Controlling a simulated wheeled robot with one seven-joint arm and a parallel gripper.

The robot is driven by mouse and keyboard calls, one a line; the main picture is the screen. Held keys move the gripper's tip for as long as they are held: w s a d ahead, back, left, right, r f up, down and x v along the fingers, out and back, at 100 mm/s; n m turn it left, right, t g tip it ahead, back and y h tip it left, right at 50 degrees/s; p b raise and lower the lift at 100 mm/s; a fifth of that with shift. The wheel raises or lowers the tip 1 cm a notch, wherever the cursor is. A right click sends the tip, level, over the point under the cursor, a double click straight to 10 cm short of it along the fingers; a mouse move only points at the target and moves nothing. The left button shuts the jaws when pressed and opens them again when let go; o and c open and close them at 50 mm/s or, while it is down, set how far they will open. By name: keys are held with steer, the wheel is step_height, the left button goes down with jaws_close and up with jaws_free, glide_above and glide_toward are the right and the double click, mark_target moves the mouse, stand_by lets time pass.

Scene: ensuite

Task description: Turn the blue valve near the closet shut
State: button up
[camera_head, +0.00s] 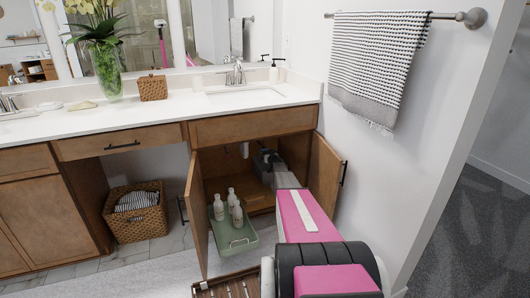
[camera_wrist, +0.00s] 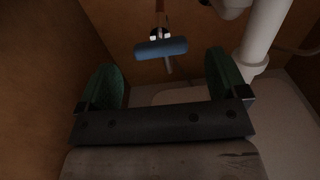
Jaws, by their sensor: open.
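A blue valve handle (camera_wrist: 161,48) shows in the wrist view, high and near the middle, on a thin metal stem against the brown cabinet back. It lies roughly crosswise, tilted slightly. My gripper (camera_wrist: 161,80) is open, with one green-padded finger on each side of the picture. The valve is beyond the fingertips, roughly between them, and I see no contact. In the head view my gripper (camera_head: 266,158) reaches into the open cabinet (camera_head: 222,162) under the sink, where the valve cannot be made out.
White drain pipes (camera_wrist: 262,35) stand right of the valve. The open cabinet doors (camera_head: 198,215) and (camera_head: 325,182) flank my arm. A green tray (camera_head: 246,240) with several white bottles stands at the cabinet's front left. A wicker basket (camera_head: 135,222) is farther left.

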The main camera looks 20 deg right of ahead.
steer(key=s, duration=0.4)
steer(key=shift+s+d, duration=0.1)
steer(key=shift+s, duration=0.1)
steer(key=s+a+r+g, duration=0.3)
steer(key=s+a+g, duration=0.3)
steer(key=s+a, duration=0.5)
steer(key=s+a+r+g, duration=0.4)
steer(key=s+a, duration=0.8)
steer(key=s, duration=1.8)
steer(key=s+a+r+g, duration=0.4)
steer(key=s+a+g, duration=0.4)
steer(key=s, duration=1.3)
steer(key=a, duration=0.4)
steer(key=shift+s+r+h, duration=0.2)
steer(key=shift+s+h, duration=0.05)
steer(key=shift+h, duration=0.05)
steer(key=shift+d, duration=0.15)
